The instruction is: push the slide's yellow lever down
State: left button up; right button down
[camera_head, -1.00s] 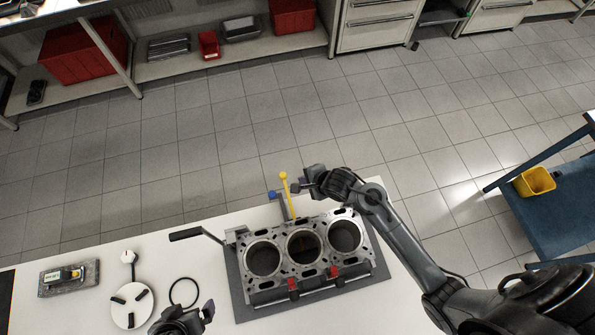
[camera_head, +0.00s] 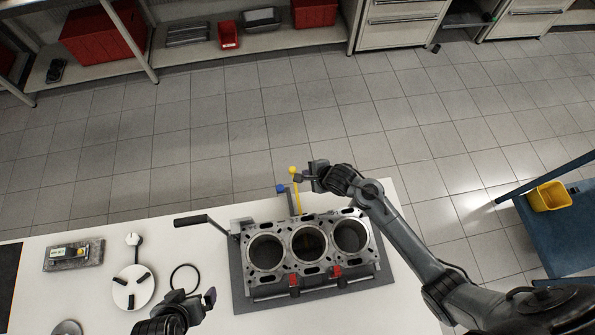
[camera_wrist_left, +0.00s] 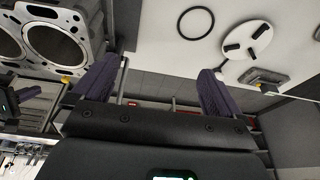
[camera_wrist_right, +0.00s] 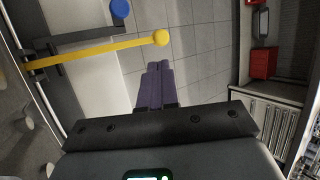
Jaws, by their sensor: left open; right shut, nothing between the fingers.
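The yellow lever (camera_head: 297,192) stands up behind the engine block (camera_head: 308,244), with a ball knob at its top. It also shows in the right wrist view (camera_wrist_right: 100,48), its knob just beyond the fingertips. My right gripper (camera_head: 303,178) is shut and empty, close beside the knob; I cannot tell whether they touch. In the right wrist view the shut fingers (camera_wrist_right: 155,75) point toward the knob with a small gap in the picture. My left gripper (camera_head: 196,299) is open and empty over the table's front, left of the block; its spread fingers show in the left wrist view (camera_wrist_left: 155,82).
A blue knob (camera_head: 281,188) is just left of the lever. A black crank handle (camera_head: 190,220) sticks out left of the block. A black ring (camera_head: 184,277), a white disc fixture (camera_head: 133,286) and a grey block (camera_head: 73,255) lie on the white table (camera_head: 215,235). Floor lies behind.

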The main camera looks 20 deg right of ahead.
aim_at(294, 171)
pick_arm(q)
jog(key=shift+d+f+b, duration=0.15)
jog(key=shift+f+b, duration=0.5)
jog(key=shift+f, duration=0.1)
pick_arm(e)
jog(key=x, duration=0.9)
jog(key=shift+w+f, duration=0.1)
jog(key=shift+f, duration=0.05)
